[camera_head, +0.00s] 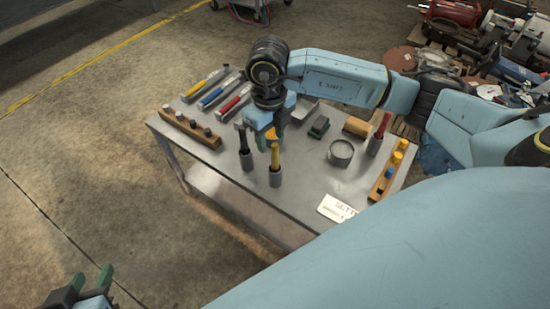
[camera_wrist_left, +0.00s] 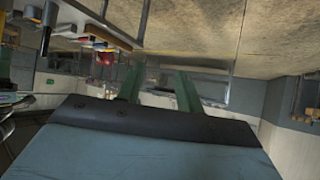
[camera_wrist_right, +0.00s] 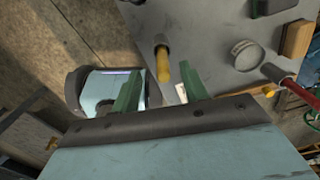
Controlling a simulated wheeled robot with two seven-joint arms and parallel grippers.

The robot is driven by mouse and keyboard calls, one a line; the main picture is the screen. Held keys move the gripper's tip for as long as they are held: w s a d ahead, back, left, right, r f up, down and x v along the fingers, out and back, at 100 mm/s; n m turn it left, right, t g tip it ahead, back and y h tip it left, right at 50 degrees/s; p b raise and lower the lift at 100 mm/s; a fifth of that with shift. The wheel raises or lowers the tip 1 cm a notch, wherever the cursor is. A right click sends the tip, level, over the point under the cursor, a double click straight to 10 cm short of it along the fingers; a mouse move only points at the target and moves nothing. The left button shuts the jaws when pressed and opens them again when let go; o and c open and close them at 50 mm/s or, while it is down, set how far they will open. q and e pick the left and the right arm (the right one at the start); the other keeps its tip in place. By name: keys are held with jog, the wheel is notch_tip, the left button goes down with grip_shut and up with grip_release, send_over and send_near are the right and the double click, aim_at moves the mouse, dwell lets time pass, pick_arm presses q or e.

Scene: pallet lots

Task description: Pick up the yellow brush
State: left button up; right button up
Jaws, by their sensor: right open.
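A yellow-handled brush (camera_head: 275,156) stands upright in a small grey cup (camera_head: 276,178) near the table's front edge. My right gripper (camera_head: 271,134) is open, pointing down just above the brush's top. In the right wrist view the yellow handle (camera_wrist_right: 163,66) shows between the two green fingers, apparently without being gripped. My left gripper (camera_head: 91,283) is open and empty, away from the table at the lower left. In the left wrist view its two green fingers (camera_wrist_left: 158,85) are apart.
A black-handled tool (camera_head: 243,138) stands in a cup just left of the brush, and a red-handled one (camera_head: 382,126) at the right. A round tin (camera_head: 341,152), wooden blocks and several loose tools lie on the grey table (camera_head: 308,175). A white sign (camera_head: 336,208) is at the front edge.

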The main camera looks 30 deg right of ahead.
aim_at(275, 155)
jog(key=shift+s+f+b, duration=0.1)
jog(key=shift+f+b, duration=0.2)
jog(key=shift+f, duration=0.65)
jog(key=f, duration=0.1)
jog(key=f+b, duration=0.1)
jog(key=f, duration=0.1)
jog(key=f+b, duration=0.1)
jog(key=shift+s+d+f, duration=0.15)
jog(key=shift+s+d, duration=0.1)
jog(key=shift+s, duration=0.1)
jog(key=shift+f, duration=0.15)
pick_arm(q)
jog(key=w+d+r+t+h, duration=0.1)
jog(key=r+t, duration=0.3)
jog(key=r, duration=0.2)
jog(key=w+d+r+t+h, duration=0.2)
jog(key=r+t, duration=0.2)
jog(key=r, duration=0.2)
jog(key=shift+w+d, duration=0.2)
jog(key=shift+w, duration=0.1)
pick_arm(e)
jog(key=shift+c, duration=0.3)
pick_arm(q)
jog(key=shift+f, duration=0.1)
pick_arm(e)
grip_shut()
